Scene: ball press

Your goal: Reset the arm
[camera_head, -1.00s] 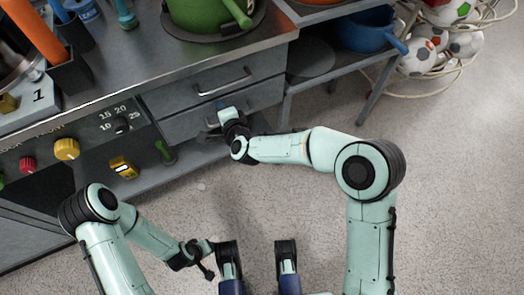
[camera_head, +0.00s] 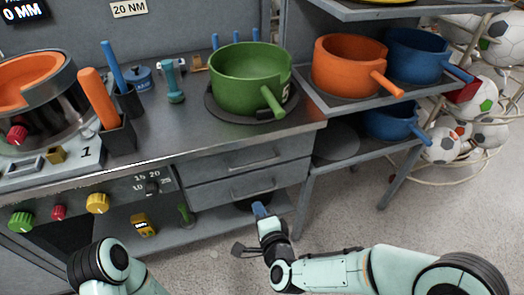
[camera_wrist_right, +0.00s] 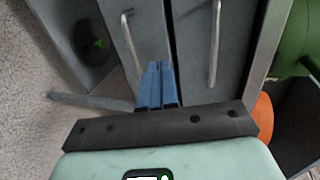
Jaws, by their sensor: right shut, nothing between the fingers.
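My right gripper (camera_head: 259,209) is in front of the lower edge of the grey drawer unit, with its blue fingers together and nothing between them. In the right wrist view the closed blue fingers (camera_wrist_right: 156,86) point toward the drawer fronts and bar handles. I cannot tell from this how near they are to the drawers. The upper drawer (camera_head: 250,158) and lower drawer (camera_head: 225,192) look shut. My left arm (camera_head: 115,268) shows only in part at the bottom left; its gripper is out of the picture.
The counter holds a green pot (camera_head: 245,80), a teal dumbbell-like piece (camera_head: 174,82) and a black holder (camera_head: 117,137). A rack at right carries an orange pot (camera_head: 345,65) and blue pots (camera_head: 412,56). Soccer balls (camera_head: 440,146) stand behind it. The floor in front is clear.

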